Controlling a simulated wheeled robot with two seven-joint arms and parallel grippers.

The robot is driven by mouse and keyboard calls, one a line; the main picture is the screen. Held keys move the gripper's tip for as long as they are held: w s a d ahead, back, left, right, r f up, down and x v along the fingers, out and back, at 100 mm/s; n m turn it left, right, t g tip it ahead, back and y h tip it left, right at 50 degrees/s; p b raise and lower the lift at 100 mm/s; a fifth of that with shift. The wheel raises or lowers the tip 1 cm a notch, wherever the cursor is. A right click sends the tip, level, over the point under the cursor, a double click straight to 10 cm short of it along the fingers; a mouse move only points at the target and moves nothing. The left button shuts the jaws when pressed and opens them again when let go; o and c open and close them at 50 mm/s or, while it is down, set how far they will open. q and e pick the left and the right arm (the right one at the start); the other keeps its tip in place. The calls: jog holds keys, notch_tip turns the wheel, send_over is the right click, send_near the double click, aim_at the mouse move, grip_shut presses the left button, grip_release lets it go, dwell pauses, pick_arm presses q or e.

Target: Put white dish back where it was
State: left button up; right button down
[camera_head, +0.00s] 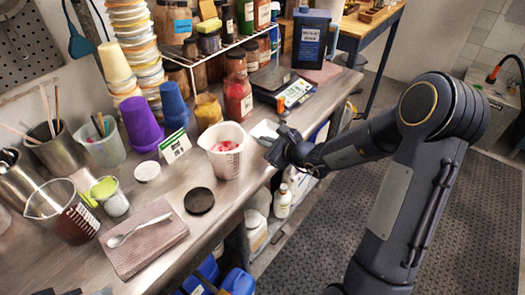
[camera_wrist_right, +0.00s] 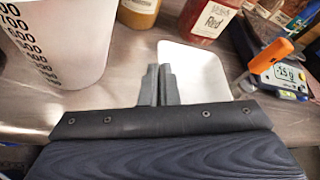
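The white dish (camera_wrist_right: 205,68) is a shallow, rounded square in the right wrist view. In the head view it shows as a small pale patch (camera_head: 264,130) just beyond my right gripper (camera_head: 274,142). In the wrist view the two fingers (camera_wrist_right: 158,82) are nearly together, with the dish's left edge in line between them, so the gripper looks shut on that rim. Whether the dish touches the bench is hard to tell. Only dark tips, probably of my left gripper (camera_head: 58,292), show at the bottom left edge of the head view; their state is unclear.
A white graduated beaker (camera_head: 226,155) stands left of the dish. A balance (camera_head: 272,82) with a lit display and an orange-capped item (camera_wrist_right: 270,55) lie to the right. A black lid (camera_head: 199,201) lies nearer. The bench (camera_head: 225,215) drops off at its front edge.

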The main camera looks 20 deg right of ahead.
jog(key=shift+w+a+f, duration=0.3)
jog(key=shift+w+f, duration=0.1)
jog(key=shift+f, duration=0.15)
jog(key=shift+w+f, duration=0.1)
jog(key=shift+f, duration=1.5)
jog(key=shift+f+b, duration=0.2)
jog(key=shift+b, duration=0.1)
jog(key=c, duration=1.7)
grip_release()
jog(key=shift+r, duration=0.15)
